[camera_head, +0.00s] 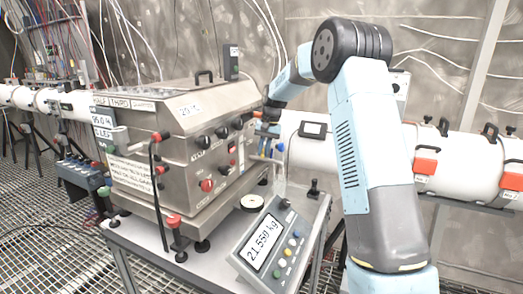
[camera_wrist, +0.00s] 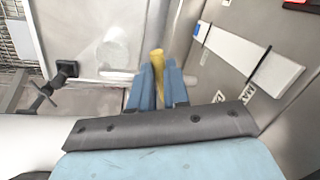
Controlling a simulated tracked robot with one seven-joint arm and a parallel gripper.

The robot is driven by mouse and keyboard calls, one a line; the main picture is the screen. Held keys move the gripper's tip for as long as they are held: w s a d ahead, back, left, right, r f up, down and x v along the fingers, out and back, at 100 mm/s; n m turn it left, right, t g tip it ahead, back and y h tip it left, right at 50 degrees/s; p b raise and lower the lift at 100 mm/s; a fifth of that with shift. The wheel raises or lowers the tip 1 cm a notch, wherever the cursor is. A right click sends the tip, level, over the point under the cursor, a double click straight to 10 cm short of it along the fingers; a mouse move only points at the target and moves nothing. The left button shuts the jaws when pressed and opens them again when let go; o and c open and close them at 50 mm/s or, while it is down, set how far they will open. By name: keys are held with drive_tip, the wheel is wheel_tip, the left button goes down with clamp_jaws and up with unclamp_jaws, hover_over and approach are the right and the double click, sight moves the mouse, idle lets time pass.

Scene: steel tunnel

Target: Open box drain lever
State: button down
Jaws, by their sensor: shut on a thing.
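The box (camera_head: 190,140) is a steel cabinet with knobs and red buttons on its front, standing on a cart. My gripper (camera_head: 267,135) is at the box's right side, partly hidden by my arm in the head view. In the wrist view my gripper (camera_wrist: 158,75) has its blue fingers shut on a slim yellow lever (camera_wrist: 158,60), which sticks out past the fingertips. I take this to be the drain lever. Where it joins the box is hard to make out.
A scale display (camera_head: 265,245) reading 21.559 kg sits at the cart's front. A white pipe (camera_head: 455,160) with orange fittings runs behind my arm.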

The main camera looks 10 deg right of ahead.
drive_tip(key=d+n, duration=0.1)
drive_tip(key=n, duration=0.2)
drive_tip(key=d+n+g, duration=0.1)
drive_tip(key=n, duration=0.2)
drive_tip(key=w+d+n, duration=0.1)
drive_tip(key=n, duration=0.3)
drive_tip(key=shift+d+g, duration=0.1)
drive_tip(key=shift+g, duration=0.3)
drive_tip(key=shift+w+d+n+h, duration=0.2)
drive_tip(key=shift+w+n+h, duration=0.05)
drive_tip(key=shift+n, duration=0.6)
drive_tip(key=shift+w+d+n+h, duration=0.15)
drive_tip(key=shift+w+n+h, duration=0.1)
drive_tip(key=shift+n, duration=0.6)
drive_tip(key=c, duration=1.1)
unclamp_jaws()
drive_tip(key=shift+r, duration=0.1)
wheel_tip(320, 180, up, 13)
drive_tip(key=w+d, duration=0.1)
drive_tip(key=w, duration=0.1)
drive_tip(key=shift+w+d, duration=0.2)
drive_tip(key=shift+d, duration=0.05)
